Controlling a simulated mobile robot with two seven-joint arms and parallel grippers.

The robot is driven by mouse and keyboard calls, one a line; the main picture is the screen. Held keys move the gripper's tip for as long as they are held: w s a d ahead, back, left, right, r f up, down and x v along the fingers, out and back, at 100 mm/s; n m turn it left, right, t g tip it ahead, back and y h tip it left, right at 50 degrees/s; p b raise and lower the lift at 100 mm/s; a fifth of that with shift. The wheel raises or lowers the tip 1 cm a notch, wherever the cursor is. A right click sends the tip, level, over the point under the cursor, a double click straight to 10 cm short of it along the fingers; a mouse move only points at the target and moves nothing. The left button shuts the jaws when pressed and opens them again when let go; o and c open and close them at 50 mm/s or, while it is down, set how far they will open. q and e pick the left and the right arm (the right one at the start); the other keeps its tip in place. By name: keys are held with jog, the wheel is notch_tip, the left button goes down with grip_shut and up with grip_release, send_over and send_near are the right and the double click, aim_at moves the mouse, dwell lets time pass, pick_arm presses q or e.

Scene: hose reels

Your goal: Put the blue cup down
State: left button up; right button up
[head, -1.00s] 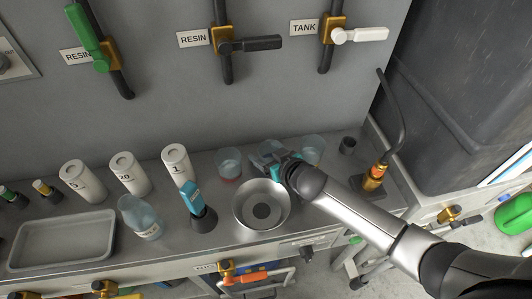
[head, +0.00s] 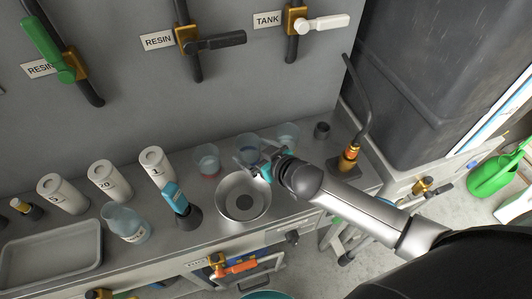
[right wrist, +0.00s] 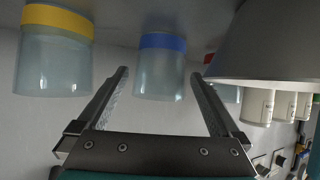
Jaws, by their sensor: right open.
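The blue cup is a clear cup with a blue band, standing on the steel bench in the head view (head: 248,144). In the right wrist view, whose picture is upside down, the cup (right wrist: 160,72) shows with its blue band against the bench. My right gripper (head: 250,158) is just in front of it, behind the steel bowl. Its fingers are open, one on each side of the cup's line in the wrist view (right wrist: 160,85), with gaps to both sides. My left gripper is out of view.
A red-banded cup (head: 207,160) stands left of the blue cup and a yellow-banded cup (right wrist: 54,55) on its other side. The steel bowl (head: 243,213) is close in front. Numbered white canisters (head: 109,178) and a tray (head: 50,254) are further left.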

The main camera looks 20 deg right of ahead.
jog(key=p+v, duration=0.1)
jog(key=v, duration=0.5)
jog(key=shift+s+r, duration=0.15)
jog(key=shift+s, duration=0.05)
dwell(0.4)
jog(key=shift+s+m+h, duration=0.3)
jog(key=shift+s+h, duration=0.1)
jog(key=shift+s, duration=0.05)
jog(key=s+d+r+m+g+h, duration=0.15)
jog(key=s+g, duration=0.25)
jog(key=s, duration=0.5)
jog(key=s+d+r+g+h, duration=0.15)
jog(key=s+g, duration=0.25)
jog(key=s, duration=0.4)
notch_tip(320, 180, down, 23)
jog(key=s+g, duration=0.1)
jog(key=s, duration=0.1)
jog(key=s+d+f+g, duration=0.1)
jog(key=s+d+f, duration=0.1)
jog(key=s+f, duration=1.1)
jog(key=shift+s+f, duration=0.3)
jog(key=shift+s, duration=0.75)
jog(key=shift+d, duration=0.15)
